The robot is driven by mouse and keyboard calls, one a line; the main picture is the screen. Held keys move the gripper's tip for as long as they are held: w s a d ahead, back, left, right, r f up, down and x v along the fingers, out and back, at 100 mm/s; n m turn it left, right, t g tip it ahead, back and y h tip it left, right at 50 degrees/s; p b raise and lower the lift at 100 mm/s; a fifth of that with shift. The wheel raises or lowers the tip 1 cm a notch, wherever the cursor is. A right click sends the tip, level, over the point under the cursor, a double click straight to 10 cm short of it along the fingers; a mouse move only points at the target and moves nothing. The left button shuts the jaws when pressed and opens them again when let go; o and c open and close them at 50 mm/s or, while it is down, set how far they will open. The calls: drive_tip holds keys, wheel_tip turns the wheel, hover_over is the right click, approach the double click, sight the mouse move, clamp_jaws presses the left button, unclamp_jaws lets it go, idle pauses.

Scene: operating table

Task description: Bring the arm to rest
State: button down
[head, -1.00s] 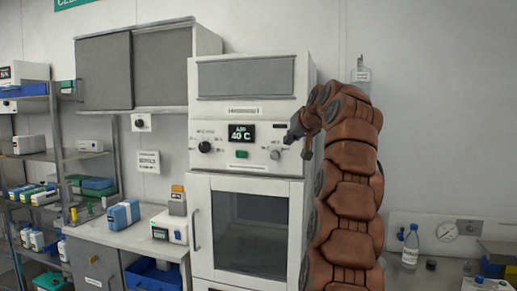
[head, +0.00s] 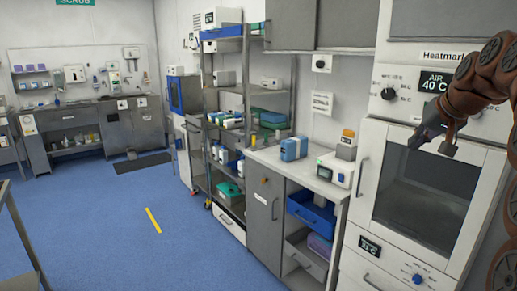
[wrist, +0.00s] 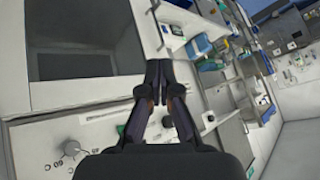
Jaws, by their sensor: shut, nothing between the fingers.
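My gripper (head: 432,136) is at the right of the head view, in front of the white warming cabinet (head: 356,222). My brown arm reaches in from the right edge, bent, with the gripper pointing down and left. In the wrist view my gripper (wrist: 158,66) has its two dark fingers together, with nothing between them. The cabinet's dark glass door (head: 425,200) lies behind the gripper and is closed. The cabinet's display reads AIR 40 C.
A counter (head: 262,158) with a blue-and-white box (head: 293,148) stands left of the cabinet. Beyond it are a shelf rack (head: 207,110) and a steel scrub sink (head: 70,117). Blue floor (head: 115,215) is open at the left. A metal frame edge (head: 22,235) shows at lower left.

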drive_tip(key=s+a+f+n+g+y, duration=0.15)
drive_tip(key=s+a+f+g, duration=0.35)
drive_tip(key=s+a+f, duration=1.15)
drive_tip(key=s+a+f+n+g+h, duration=0.1)
drive_tip(key=s+a+f+g, duration=0.1)
drive_tip(key=s+f, duration=0.5)
drive_tip(key=s+a+f+n+g+h, duration=0.1)
drive_tip(key=s+a+f+g, duration=0.2)
drive_tip(key=s+f, duration=0.4)
drive_tip(key=s, duration=0.8)
drive_tip(key=shift+a+p, duration=0.35)
drive_tip(key=shift+p, duration=0.05)
drive_tip(key=shift+n, duration=0.25)
